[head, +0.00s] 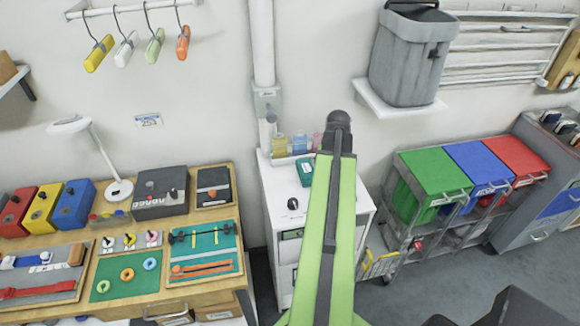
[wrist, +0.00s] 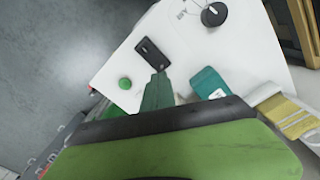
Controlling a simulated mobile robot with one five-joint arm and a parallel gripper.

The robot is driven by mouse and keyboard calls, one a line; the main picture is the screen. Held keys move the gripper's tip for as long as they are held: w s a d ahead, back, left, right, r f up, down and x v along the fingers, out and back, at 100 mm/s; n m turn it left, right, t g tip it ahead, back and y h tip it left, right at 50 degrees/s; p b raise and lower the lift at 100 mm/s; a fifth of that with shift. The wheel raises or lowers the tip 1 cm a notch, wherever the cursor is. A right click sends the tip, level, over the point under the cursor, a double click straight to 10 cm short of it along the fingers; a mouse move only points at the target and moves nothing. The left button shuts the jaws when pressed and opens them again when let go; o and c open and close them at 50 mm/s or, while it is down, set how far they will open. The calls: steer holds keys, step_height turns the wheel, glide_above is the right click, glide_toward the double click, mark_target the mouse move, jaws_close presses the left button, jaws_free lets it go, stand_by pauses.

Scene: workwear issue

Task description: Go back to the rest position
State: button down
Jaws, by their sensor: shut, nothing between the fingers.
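My green arm reaches up the middle of the head view, over the white cabinet (head: 268,220); my gripper is not clearly visible there. In the wrist view my gripper (wrist: 160,80) shows as dark green fingers close together, shut and empty.
A black phone-like device (wrist: 152,53) and a black round object (wrist: 214,15) are on the cabinet top. A wooden workbench (head: 210,290) with tool trays stands left. Green, blue and red lidded bins (head: 485,165) stand right. A grey bin (head: 405,65) sits on a wall shelf.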

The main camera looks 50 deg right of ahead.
steer(key=w+a+n, duration=0.1)
steer(key=w+a, duration=0.2)
steer(key=w, duration=0.1)
steer(key=w+a+f+n+b, duration=0.1)
steer(key=w+a, duration=0.3)
steer(key=w+a+f+n+b, duration=0.1)
steer(key=w+a, duration=0.3)
steer(key=w, duration=0.1)
steer(key=shift+a, duration=0.2)
steer(key=w+a+f+n+b, duration=0.1)
steer(key=w+a+n, duration=0.1)
steer(key=w+a, duration=0.35)
steer(key=w+a+f+n+b, duration=0.1)
steer(key=w+a, duration=0.1)
steer(key=a, duration=0.6)
steer(key=w+a+f+n+b, duration=0.1)
steer(key=a+n, duration=0.6)
steer(key=a, duration=1.8)
steer(key=shift+a+f+b, duration=0.3)
